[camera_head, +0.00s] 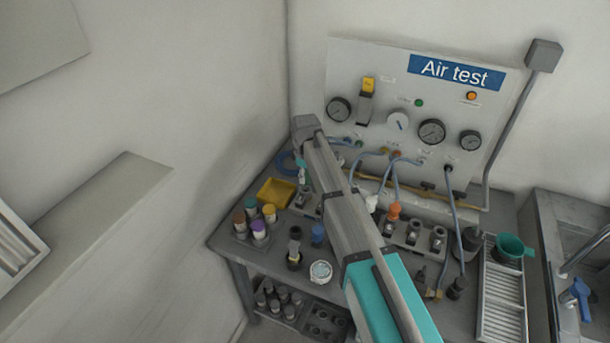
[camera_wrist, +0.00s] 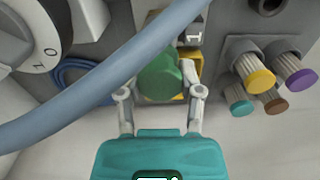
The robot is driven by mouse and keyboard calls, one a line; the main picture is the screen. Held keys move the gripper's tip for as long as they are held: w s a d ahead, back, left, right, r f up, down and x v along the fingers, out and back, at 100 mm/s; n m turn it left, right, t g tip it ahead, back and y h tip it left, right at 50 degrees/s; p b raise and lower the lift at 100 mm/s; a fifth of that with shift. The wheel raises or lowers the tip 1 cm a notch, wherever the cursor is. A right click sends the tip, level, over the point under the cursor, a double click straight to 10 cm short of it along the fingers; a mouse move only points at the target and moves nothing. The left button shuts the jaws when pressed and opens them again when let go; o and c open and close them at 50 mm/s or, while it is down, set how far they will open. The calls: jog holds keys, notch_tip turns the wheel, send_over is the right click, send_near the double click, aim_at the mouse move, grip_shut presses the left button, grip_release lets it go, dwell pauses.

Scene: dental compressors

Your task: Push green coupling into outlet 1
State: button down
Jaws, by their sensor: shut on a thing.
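In the wrist view my gripper (camera_wrist: 161,94) is shut on the green coupling (camera_wrist: 160,76), with one pale finger on each side of its round green end. A blue hose crosses diagonally in front of the upper part of the coupling. In the head view my arm hides most of the gripper; a small teal part of it (camera_head: 301,168) shows beside the arm, near the panel's lower left. The coupling cannot be made out there. Outlets with coloured rings and blue hoses run along the lower edge of the Air test panel (camera_head: 345,85). I cannot read which is outlet 1.
A yellow tray (camera_head: 275,193) and a rack of colour-capped bottles (camera_head: 258,230) stand on the grey bench left of my arm. Blue hoses (camera_head: 397,180) hang in front of the panel. A large dial (camera_wrist: 28,38) is at left in the wrist view.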

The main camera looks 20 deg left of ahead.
jog(key=shift+f+b, duration=1.4)
dwell(0.4)
jog(key=shift+c, duration=0.8)
grip_release()
jog(key=shift+r, duration=0.2)
notch_tip(320, 180, up, 8)
jog(key=p, duration=0.8)
jog(key=shift+r+p, duration=0.15)
jog(key=shift+p, duration=0.25)
jog(key=s+d, duration=0.4)
jog(key=s, duration=0.9)
jog(key=s+d, duration=0.5)
jog(key=s, duration=0.9)
jog(key=shift+s+r, duration=0.15)
jog(key=shift+s, duration=0.15)
